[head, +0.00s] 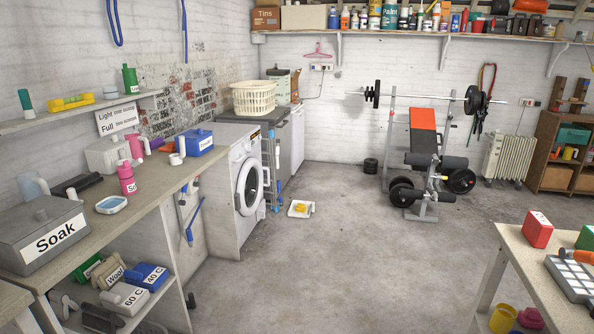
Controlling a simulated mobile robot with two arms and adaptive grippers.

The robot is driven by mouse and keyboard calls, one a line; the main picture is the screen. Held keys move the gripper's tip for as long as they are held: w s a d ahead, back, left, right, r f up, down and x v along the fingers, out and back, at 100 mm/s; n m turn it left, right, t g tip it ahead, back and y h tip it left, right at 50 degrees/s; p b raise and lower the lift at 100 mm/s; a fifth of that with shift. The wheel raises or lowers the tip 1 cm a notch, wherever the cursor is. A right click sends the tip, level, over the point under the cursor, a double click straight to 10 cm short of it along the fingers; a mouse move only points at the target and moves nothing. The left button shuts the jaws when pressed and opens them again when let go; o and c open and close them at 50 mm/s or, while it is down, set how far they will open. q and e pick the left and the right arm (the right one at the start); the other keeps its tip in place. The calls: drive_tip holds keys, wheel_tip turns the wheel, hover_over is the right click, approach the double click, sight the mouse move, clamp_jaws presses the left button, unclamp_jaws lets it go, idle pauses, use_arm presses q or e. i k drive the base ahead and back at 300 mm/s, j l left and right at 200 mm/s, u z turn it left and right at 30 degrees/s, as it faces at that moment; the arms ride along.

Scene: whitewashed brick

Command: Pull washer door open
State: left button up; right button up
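The washer (222,150) is a white front-loader against the left wall, past the end of the long workbench. Its front faces right and toward the open floor. The round washer door (240,192) has a white ring and dark glass. It appears to lie against the washer's front, though a small gap would be hard to tell from here. Neither of my grippers is in view, and nothing is touching the door.
The long workbench (140,187) runs along the left side, with boxes and bottles on it. A small white tray (292,213) with something yellow lies on the floor right of the washer. A weight bench (423,130) stands farther back. The middle floor is clear. A table (510,262) stands at right.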

sight(250, 184)
drive_tip(key=i+u, duration=0.1)
drive_tip(key=i, duration=4.05)
drive_tip(key=l, duration=0.1)
